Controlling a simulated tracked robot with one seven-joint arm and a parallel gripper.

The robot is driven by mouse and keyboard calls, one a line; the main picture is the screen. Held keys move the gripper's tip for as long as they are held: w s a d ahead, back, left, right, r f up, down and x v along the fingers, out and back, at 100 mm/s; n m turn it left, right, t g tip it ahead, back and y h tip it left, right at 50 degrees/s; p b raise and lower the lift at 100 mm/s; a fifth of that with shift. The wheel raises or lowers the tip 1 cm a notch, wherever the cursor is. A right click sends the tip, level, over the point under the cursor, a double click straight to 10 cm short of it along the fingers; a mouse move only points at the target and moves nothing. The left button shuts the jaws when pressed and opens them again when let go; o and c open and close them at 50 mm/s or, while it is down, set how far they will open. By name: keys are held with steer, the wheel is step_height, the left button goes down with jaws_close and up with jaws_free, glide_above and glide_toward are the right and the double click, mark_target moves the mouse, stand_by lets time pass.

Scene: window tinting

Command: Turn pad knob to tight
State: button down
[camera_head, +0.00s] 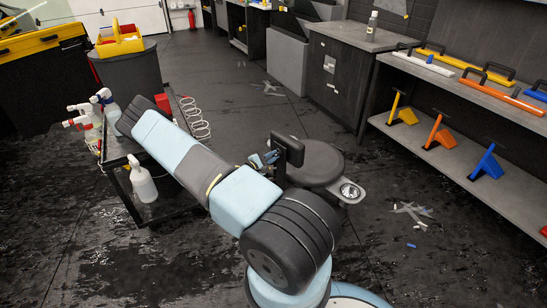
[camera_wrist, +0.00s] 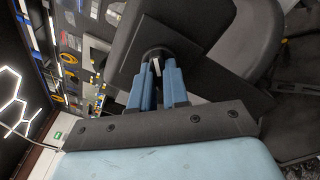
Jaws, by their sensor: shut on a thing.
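A low black work stool has a round seat (camera_head: 320,165) and a small upright pad (camera_head: 289,150) at its left edge. My gripper (camera_head: 268,159) reaches the left side of this pad. In the wrist view my gripper (camera_wrist: 158,75) has its two blue fingers shut on the dark round pad knob (camera_wrist: 157,52), which stands out from the pad's square black back plate (camera_wrist: 128,72). A small pale part shows between the fingertips. In the head view the knob is hidden by my gripper, and I cannot read its setting.
A tray with a metal cup (camera_head: 350,191) juts from the stool's right. A black cart with spray bottles (camera_head: 143,184) stands left, beside a bin with a yellow caddy (camera_head: 119,42). Shelves with squeegees (camera_head: 438,133) line the right. Litter (camera_head: 412,212) lies on the wet floor.

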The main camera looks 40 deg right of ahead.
steer(key=c, duration=1.1)
jaws_free()
steer(key=a, duration=1.3)
steer(key=shift+s+a, duration=0.15)
steer(key=shift+a, duration=0.25)
